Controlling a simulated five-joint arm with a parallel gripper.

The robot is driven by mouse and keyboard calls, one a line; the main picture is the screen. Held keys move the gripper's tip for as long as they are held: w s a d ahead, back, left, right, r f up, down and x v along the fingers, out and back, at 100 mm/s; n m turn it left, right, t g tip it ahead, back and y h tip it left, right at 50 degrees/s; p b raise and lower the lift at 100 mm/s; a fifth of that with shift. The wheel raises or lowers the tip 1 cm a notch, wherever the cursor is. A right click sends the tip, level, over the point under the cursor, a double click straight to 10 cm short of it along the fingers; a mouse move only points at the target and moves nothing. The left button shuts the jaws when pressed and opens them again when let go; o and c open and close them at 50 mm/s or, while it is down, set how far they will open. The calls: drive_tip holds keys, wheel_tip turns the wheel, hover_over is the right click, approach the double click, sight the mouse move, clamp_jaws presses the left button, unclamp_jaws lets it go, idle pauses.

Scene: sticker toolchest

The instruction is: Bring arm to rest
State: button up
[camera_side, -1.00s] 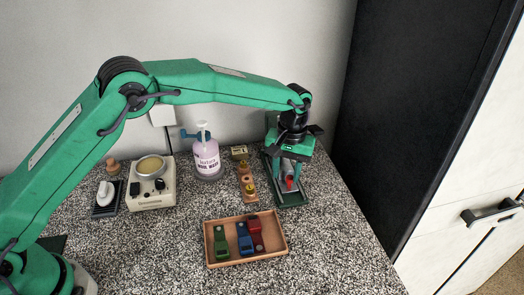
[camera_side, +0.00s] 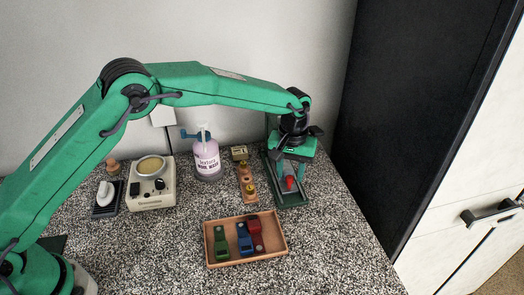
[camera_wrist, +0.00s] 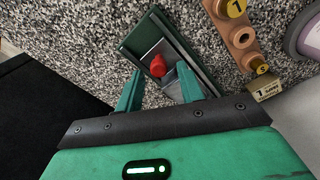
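My gripper (camera_side: 289,168) is at the back right of the counter, pointing down over a green tray (camera_side: 292,201). In the wrist view its two green fingers (camera_wrist: 160,92) stand apart with a gap between them. A red-tipped item (camera_side: 290,184) with a grey body lies in the tray, and it also shows in the wrist view (camera_wrist: 158,66). It lies beyond the fingertips in the wrist view, and I see no finger touching it. Part of the tray is hidden by the gripper.
A wooden stand (camera_side: 246,184) is just left of the tray, with a pump bottle (camera_side: 207,158) further left. A wooden box (camera_side: 275,254) with green, blue and red items stands in front. A beige device (camera_side: 151,190) is at left. A black cabinet (camera_side: 400,130) rises at right.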

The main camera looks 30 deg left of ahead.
drive_tip(key=shift+s+f, duration=0.1)
drive_tip(key=shift+s, duration=0.3)
drive_tip(key=shift+s+a+f+m+g, duration=0.15)
drive_tip(key=shift+s+m+g, duration=0.1)
drive_tip(key=shift+s, duration=0.25)
drive_tip(key=shift+s+a+m+g, duration=0.15)
drive_tip(key=shift+s+m, duration=0.1)
drive_tip(key=shift+s, duration=0.25)
drive_tip(key=s+a+r+m+t, duration=0.1)
drive_tip(key=s+a+r+t, duration=0.1)
drive_tip(key=s+a+r, duration=0.55)
drive_tip(key=s+a+r+t, duration=0.1)
drive_tip(key=s+a+r, duration=0.3)
drive_tip(key=a+r, duration=0.6)
drive_tip(key=s+a+r+t, duration=0.1)
drive_tip(key=s+a, duration=0.2)
drive_tip(key=s, duration=0.6)
drive_tip(key=s+a+r+m+t, duration=0.1)
drive_tip(key=s+a+t, duration=0.1)
drive_tip(key=s, duration=0.7)
drive_tip(key=shift+a+r, duration=0.3)
drive_tip(key=shift+a, duration=0.35)
drive_tip(key=shift+s, duration=0.1)
